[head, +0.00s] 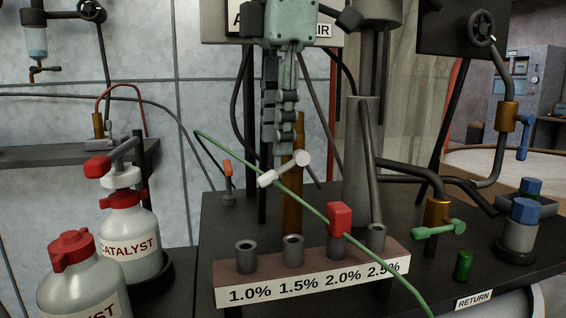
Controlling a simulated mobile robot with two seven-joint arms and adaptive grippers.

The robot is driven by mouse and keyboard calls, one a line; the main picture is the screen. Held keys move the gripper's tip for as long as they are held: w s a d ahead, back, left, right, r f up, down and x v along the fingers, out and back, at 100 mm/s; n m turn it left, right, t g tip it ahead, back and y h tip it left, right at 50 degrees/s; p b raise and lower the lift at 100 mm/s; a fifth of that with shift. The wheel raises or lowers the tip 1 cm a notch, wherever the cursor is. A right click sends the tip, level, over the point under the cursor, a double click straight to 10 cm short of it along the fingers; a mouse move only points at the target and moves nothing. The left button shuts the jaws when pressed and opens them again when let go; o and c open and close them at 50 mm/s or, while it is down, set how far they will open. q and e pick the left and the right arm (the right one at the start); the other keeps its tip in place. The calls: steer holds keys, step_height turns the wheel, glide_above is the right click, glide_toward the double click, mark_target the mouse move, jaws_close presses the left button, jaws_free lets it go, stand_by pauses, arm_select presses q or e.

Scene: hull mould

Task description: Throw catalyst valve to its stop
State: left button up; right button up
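No valve in view carries a readable catalyst label. A white-handled lever (285,170) sits at the brown upright post (292,205), behind the concentration rack, with its handle tilted up to the right. My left gripper (281,150) points down from the top centre, its fingers just above or in front of that lever. I cannot tell whether they touch it or how far apart they are. Two bottles marked CATALYST stand at the left, one with a red cap (75,255) and one with a red-tipped pump top (125,240). My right gripper is not in view.
The rack (240,296) marked 1.0% to 2.5% has a red plug (340,218) near its right end. A green hose (375,262) crosses in front. A green-handled valve (438,229), a blue-handled valve (524,135) and a blue-capped jar (521,235) stand at the right.

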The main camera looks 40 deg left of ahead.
mark_target(276, 168)
arm_select(q)
steer(key=f, duration=0.5)
steer(key=shift+w+a, duration=0.3)
steer(key=shift+a, duration=0.05)
jaws_close()
